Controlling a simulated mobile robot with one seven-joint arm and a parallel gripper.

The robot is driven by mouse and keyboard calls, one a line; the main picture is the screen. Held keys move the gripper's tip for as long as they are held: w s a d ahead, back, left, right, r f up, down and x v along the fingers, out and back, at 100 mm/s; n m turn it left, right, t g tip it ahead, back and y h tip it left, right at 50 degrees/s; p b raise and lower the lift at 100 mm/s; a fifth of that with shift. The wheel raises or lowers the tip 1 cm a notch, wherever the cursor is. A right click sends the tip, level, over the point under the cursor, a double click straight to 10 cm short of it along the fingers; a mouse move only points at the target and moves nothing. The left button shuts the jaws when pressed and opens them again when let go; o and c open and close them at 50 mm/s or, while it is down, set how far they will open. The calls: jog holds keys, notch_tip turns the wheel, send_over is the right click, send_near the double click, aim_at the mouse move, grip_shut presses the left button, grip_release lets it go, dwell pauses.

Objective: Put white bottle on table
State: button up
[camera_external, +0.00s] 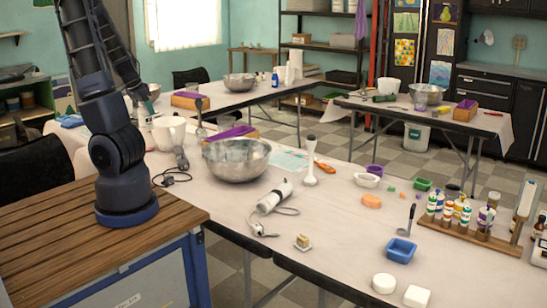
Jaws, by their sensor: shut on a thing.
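My arm rises from its base at the left and reaches over the far left of the long white table (335,260). My gripper (148,96) is small and partly hidden by the arm. It is shut on a pale thing (144,113) just below it, which looks like the white bottle. Its shape and label cannot be made out, and I cannot tell whether it touches the table.
A white pitcher (169,133) and steel bowl (237,159) stand near the gripper. A hand blender (275,197), a blue tray (400,250) and a rack of small bottles (470,236) lie farther right. The front middle of the table has bare room.

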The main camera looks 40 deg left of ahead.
notch_tip(320, 180, down, 20)
jog(key=shift+r, duration=0.15)
dwell(0.8)
jog(key=o, duration=1.3)
jog(key=shift+v, duration=6)
jog(key=shift+w, duration=0.1)
